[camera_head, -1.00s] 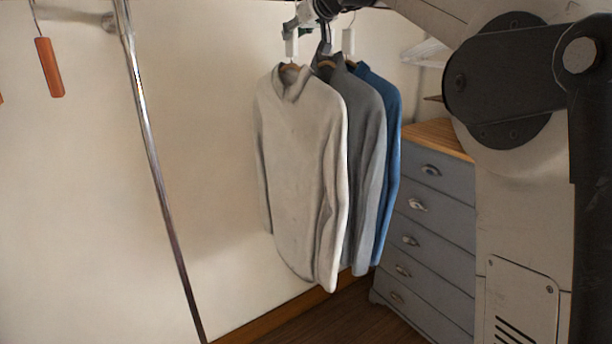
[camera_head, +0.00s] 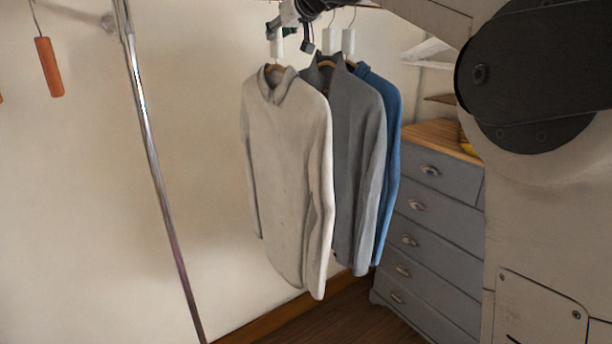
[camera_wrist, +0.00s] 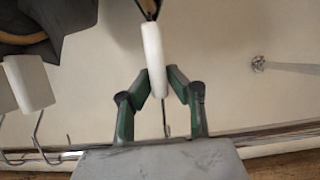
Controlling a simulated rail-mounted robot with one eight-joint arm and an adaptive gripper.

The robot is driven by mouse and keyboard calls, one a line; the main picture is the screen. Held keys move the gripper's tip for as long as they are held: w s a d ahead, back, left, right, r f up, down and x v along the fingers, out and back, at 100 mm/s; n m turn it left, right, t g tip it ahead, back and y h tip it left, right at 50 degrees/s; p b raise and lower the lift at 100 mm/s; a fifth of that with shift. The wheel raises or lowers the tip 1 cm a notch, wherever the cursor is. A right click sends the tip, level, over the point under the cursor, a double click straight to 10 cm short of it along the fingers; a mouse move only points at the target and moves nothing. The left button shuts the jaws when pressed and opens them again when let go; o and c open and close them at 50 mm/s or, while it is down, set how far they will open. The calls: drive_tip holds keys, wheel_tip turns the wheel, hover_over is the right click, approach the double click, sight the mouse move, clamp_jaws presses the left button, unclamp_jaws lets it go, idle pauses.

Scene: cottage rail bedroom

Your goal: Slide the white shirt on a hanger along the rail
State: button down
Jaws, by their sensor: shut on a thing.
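The white shirt (camera_head: 287,170) hangs from a hanger with a white block (camera_head: 277,42) on its neck, at the front of three garments in the head view. My gripper (camera_head: 273,28) is at the top of this hanger, partly hidden by my arm. In the wrist view, the green fingers of my gripper (camera_wrist: 160,76) are shut on the white hanger block (camera_wrist: 152,45), one on each side. The hook runs on to the metal rail (camera_wrist: 255,133). The rail is mostly out of the head view.
A grey shirt (camera_head: 358,165) and a blue shirt (camera_head: 388,110) hang just right of the white one. A grey dresser (camera_head: 435,215) stands behind them. Left is free room up to a vertical chrome post (camera_head: 150,150). An orange-red piece (camera_head: 49,67) hangs at far left.

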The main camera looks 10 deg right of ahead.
drive_tip(key=s+a, duration=0.3)
drive_tip(key=a, duration=0.3)
drive_tip(key=shift+a, duration=0.2)
idle(0.6)
drive_tip(key=a, duration=0.1)
drive_tip(key=s+a, duration=0.1)
drive_tip(key=a, duration=0.1)
drive_tip(key=s+a, duration=0.1)
drive_tip(key=a, duration=0.1)
idle(0.7)
idle(0.4)
drive_tip(key=c, duration=1.6)
unclamp_jaws()
drive_tip(key=shift+c, duration=0.6)
drive_tip(key=shift+d, duration=0.1)
